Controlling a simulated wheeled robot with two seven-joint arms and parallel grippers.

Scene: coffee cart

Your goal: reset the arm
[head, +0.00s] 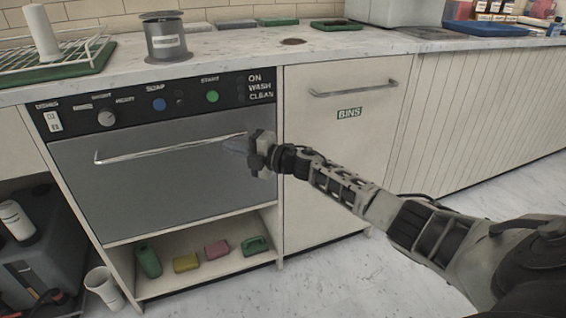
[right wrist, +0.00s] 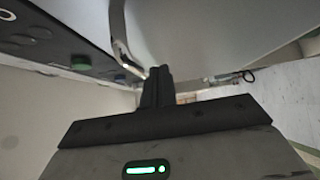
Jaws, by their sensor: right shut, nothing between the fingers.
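My right arm reaches in from the lower right in the head view. My right gripper (head: 238,146) is in front of the dishwasher door (head: 140,190), near the right end of its bar handle (head: 150,152). In the right wrist view my right gripper (right wrist: 158,74) has its fingers together with nothing between them. The handle (right wrist: 122,52) shows there just left of and beyond the fingertips. I cannot tell whether they touch it. The dishwasher door looks closed. My left gripper is not in view.
The control panel (head: 150,102) runs above the door. A bins cabinet (head: 340,160) stands to the right. The open shelf below holds a green bottle (head: 148,261) and several coloured sponges. A white bin (head: 104,288) stands at lower left. The floor (head: 350,285) at the front is clear.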

